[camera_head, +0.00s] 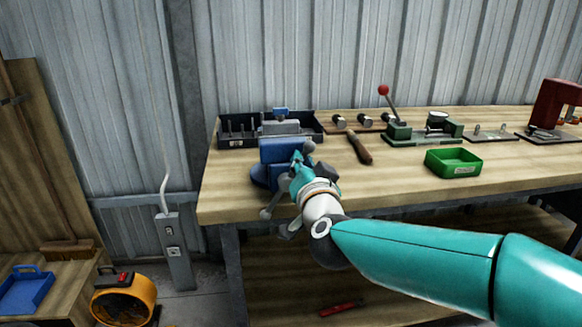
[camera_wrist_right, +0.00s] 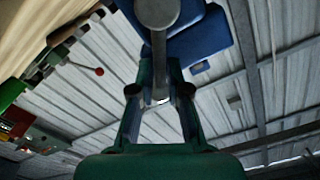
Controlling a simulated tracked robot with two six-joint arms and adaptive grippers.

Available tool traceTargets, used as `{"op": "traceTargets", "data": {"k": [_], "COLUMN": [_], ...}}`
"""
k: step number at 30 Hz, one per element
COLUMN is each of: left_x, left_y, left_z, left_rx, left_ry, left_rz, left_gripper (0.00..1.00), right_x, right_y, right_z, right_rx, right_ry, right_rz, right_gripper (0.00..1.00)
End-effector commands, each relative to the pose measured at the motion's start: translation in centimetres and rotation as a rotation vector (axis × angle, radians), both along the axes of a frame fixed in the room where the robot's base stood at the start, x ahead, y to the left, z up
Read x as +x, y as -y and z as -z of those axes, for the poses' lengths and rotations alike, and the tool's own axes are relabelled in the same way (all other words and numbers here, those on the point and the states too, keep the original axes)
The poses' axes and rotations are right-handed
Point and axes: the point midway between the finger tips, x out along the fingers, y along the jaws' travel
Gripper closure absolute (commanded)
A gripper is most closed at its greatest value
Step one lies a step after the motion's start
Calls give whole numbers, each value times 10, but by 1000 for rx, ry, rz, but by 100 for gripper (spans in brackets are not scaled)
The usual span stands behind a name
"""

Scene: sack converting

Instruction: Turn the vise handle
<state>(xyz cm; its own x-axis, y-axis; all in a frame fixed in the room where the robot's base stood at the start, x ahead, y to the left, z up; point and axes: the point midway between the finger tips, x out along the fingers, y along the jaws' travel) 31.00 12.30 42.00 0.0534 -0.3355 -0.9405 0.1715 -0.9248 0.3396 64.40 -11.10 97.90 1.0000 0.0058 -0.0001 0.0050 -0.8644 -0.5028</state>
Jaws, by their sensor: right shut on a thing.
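The blue vise (camera_head: 277,150) is mounted at the front left of the workbench. It also shows at the top of the right wrist view (camera_wrist_right: 205,40). The vise handle (camera_head: 267,212) is a grey bar, with one end showing low and left of my right gripper. In the wrist view the handle (camera_wrist_right: 158,52) runs down from a rounded end into the jaws. My right gripper (camera_head: 303,176) is in front of the vise and shut on the handle. In the wrist view its fingers (camera_wrist_right: 160,92) close around the bar. My forearm and gripper hide part of the vise. My left gripper is not in view.
The wooden workbench (camera_head: 400,188) holds a black tool tray (camera_head: 235,140) behind the vise, a wood-handled tool (camera_head: 360,148), a green bin (camera_head: 453,162) and a green press with a red-knobbed lever (camera_head: 390,105). A grey outlet post (camera_head: 175,250) stands left of the bench.

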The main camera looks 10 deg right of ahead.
Motion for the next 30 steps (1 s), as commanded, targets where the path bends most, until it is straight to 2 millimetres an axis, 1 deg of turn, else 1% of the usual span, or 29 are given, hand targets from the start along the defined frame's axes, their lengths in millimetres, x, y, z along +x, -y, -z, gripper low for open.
{"op": "traceTargets", "data": {"k": [1, 7, 8, 9, 12, 20, 23, 26, 30], "left_x": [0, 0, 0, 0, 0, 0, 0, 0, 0], "left_y": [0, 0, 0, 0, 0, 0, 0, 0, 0], "left_z": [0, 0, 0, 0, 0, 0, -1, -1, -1], "left_rx": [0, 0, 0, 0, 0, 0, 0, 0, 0], "left_ry": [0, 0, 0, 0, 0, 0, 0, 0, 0], "left_rz": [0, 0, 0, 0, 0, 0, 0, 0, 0], "left_gripper": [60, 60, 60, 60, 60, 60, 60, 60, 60], "right_x": [0, 0, 0, 0, 0, 0, -3, -12, -35], "right_y": [0, -1, -1, 0, 0, 1, 0, 0, 1], "right_z": [7, 7, 7, 7, 5, 3, 2, 2, 1], "right_rx": [-4, -6, -6, -6, -5, -4, -4, -4, -4], "right_ry": [-13, -13, -13, -13, -10, -5, -3, -3, -2], "right_rz": [-1, -1, -1, -1, 0, 2, 2, -1, -1], "right_gripper": [100, 100, 80, 73, 59, 59, 59, 59, 59]}}
